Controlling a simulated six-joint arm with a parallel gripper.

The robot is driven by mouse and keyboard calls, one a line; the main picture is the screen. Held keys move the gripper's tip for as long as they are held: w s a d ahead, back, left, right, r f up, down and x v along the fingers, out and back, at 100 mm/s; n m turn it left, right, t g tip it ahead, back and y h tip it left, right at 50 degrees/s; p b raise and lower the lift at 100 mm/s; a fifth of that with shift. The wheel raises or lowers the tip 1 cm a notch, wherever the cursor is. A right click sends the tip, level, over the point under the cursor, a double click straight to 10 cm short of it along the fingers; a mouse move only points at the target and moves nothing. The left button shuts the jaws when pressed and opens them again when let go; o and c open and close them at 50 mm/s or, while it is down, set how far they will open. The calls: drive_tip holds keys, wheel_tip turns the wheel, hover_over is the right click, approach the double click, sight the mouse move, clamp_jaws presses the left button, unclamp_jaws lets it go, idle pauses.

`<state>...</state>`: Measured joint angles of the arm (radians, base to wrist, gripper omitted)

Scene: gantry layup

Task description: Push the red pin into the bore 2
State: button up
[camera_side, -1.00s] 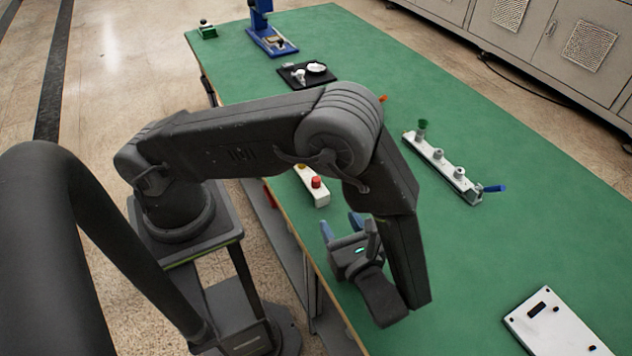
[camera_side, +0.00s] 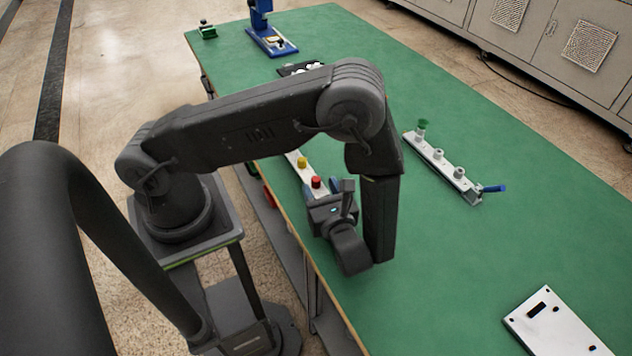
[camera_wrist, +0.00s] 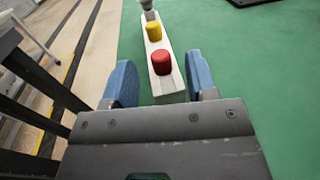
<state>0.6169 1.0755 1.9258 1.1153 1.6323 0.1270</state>
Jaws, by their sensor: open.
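The red pin (camera_side: 316,182) stands upright at the near end of a white rack (camera_side: 293,155). In the wrist view the red pin (camera_wrist: 162,62) appears between the two blue fingers of my gripper (camera_wrist: 161,74), which are apart and empty. My gripper (camera_side: 322,191) is low at the rack's near end; I cannot tell whether the fingers flank the pin or stop short of it. A white bar (camera_side: 448,166) with grey round bosses lies to the right. A green pin (camera_side: 421,125) stands at its far end. I cannot make out which boss is bore 2.
A yellow pin (camera_wrist: 154,31) stands behind the red one, with a grey piece (camera_wrist: 148,5) beyond. A blue handle (camera_side: 493,188) sticks out of the bar's near end. A white plate (camera_side: 556,325) lies near right. A blue press (camera_side: 268,35) stands far back. Green table between is clear.

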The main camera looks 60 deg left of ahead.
drive_tip(key=shift+w+a, duration=0.15)
drive_tip(key=shift+a, duration=0.55)
drive_tip(key=shift+w+a, duration=0.1)
drive_tip(key=shift+a, duration=0.55)
drive_tip(key=shift+c, duration=0.4)
clamp_jaws()
